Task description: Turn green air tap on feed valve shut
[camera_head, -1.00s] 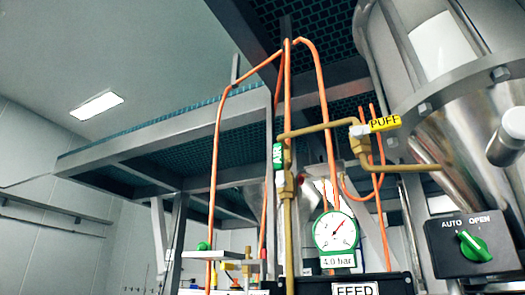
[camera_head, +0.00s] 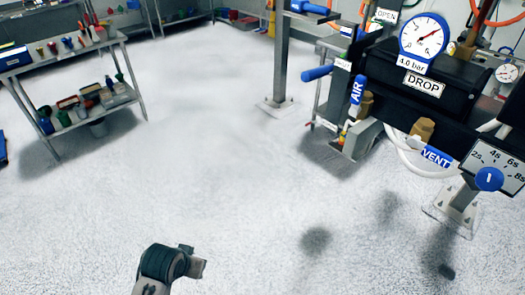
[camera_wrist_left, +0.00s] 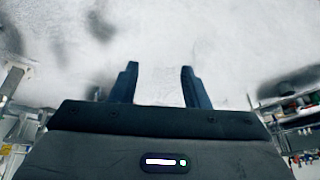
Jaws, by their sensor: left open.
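The green air tap and the feed valve are not visible in the current views. The head view shows the drop unit instead, with a blue tap marked AIR (camera_head: 357,90), a black panel marked DROP (camera_head: 424,84) and a blue-rimmed gauge (camera_head: 422,40) labelled 4.0 bar. My left gripper (camera_wrist_left: 158,85) is open in the left wrist view, with two dark fingers apart and only pale floor between them. One of my arm links shows at the bottom of the head view. My right gripper is not in view.
A blue VENT tag (camera_head: 436,158) and a blue-knobbed timer dial (camera_head: 492,170) are at the right. A steel column (camera_head: 280,60) stands behind. A shelf with several items (camera_head: 75,52) is at the left. The floor (camera_head: 190,150) between is clear.

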